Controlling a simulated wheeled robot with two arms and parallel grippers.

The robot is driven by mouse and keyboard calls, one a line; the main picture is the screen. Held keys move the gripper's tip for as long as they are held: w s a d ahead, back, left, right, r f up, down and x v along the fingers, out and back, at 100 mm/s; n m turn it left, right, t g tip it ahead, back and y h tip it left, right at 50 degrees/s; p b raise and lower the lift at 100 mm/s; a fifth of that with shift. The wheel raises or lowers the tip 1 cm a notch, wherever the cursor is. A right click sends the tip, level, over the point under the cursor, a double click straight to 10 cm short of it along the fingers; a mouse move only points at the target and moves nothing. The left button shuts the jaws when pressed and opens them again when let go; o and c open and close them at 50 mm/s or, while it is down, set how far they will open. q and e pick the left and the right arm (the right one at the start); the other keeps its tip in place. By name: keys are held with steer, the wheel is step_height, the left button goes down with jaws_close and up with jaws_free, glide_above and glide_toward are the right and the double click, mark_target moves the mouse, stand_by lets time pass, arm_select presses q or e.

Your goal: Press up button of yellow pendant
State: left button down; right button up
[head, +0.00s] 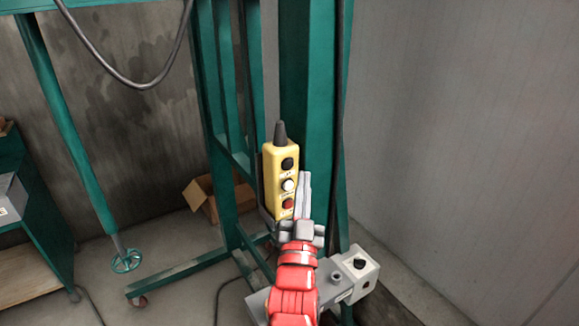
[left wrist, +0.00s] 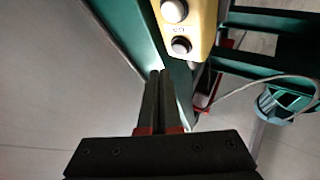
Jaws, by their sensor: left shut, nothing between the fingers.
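The yellow pendant (head: 281,172) hangs upright on the green frame in the head view. Its face has a black button (head: 287,164) at the top, a white button (head: 288,185) in the middle and a red button (head: 288,203) at the bottom. My left gripper (head: 304,178) is shut and empty, with its fingertips just right of the pendant, about level with the white button. In the left wrist view the pendant (left wrist: 205,12) shows a white and a black button above the shut fingertips (left wrist: 162,74). A gap between fingertips and pendant is hard to judge. My right gripper is not in view.
The green frame (head: 310,60) stands behind the pendant. A grey box with a black knob (head: 361,265) is below right of it. A cardboard box (head: 205,195) lies on the floor behind. A dark cable (head: 140,85) hangs at upper left. Open space lies right, before the grey wall.

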arm_select(q)
steer(key=shift+s+d, duration=0.45)
steer(key=shift+s, duration=0.2)
steer(key=shift+s+d, duration=0.4)
steer(key=shift+s, duration=0.25)
